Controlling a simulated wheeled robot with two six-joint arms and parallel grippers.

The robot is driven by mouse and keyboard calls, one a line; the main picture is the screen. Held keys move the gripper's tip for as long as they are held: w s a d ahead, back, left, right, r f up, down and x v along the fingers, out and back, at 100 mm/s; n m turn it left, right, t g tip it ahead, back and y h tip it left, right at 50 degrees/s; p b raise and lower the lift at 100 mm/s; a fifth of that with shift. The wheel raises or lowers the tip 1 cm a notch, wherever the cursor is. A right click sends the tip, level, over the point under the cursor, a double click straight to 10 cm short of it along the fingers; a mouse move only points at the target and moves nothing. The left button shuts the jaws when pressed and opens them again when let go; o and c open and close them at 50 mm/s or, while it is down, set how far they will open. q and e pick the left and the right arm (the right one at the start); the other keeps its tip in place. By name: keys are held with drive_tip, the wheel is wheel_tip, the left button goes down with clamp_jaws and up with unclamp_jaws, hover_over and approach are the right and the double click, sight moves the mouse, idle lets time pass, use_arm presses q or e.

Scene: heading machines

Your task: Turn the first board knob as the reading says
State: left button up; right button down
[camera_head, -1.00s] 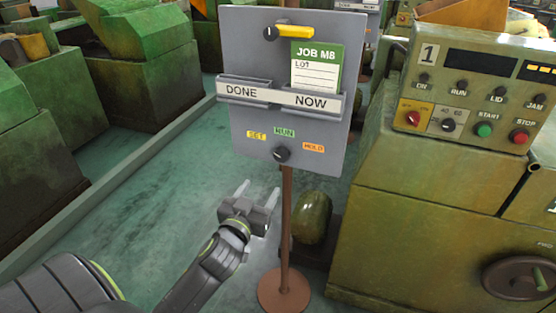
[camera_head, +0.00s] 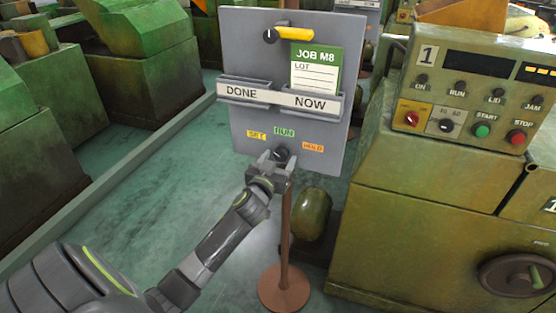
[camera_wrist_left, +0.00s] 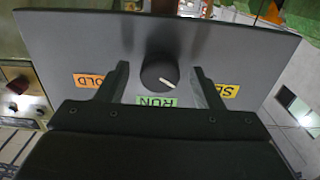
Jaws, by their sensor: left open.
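The dark round board knob (camera_head: 281,153) is low on the grey board (camera_head: 240,55), below the SET (camera_head: 256,135), RUN (camera_head: 284,132) and HOLD (camera_head: 313,147) labels. In the left wrist view, which is upside down, the knob (camera_wrist_left: 158,70) has a white mark pointing to the lower right, roughly between RUN (camera_wrist_left: 156,101) and SET (camera_wrist_left: 229,91). My left gripper (camera_wrist_left: 158,82) is open, one finger on each side of the knob, with gaps showing. It also shows in the head view (camera_head: 276,158). My right gripper is not in view.
A JOB M8 card (camera_head: 315,68) stands in the NOW holder; the DONE holder (camera_head: 243,92) looks empty. A green machine (camera_head: 440,220) stands close on the right. Open floor lies left.

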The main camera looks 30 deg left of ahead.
use_arm(q)
drive_tip(key=c, duration=1)
drive_tip(key=m+p, duration=0.1)
drive_tip(key=m, duration=0.4)
drive_tip(key=shift+r+m+p, duration=0.1)
drive_tip(key=shift+m+p, duration=0.25)
drive_tip(key=shift+m, duration=0.05)
drive_tip(key=m+p, duration=0.1)
drive_tip(key=m, duration=0.4)
drive_tip(key=shift+a+m+p, duration=0.1)
drive_tip(key=shift+m+p, duration=0.2)
drive_tip(key=shift+m, duration=0.1)
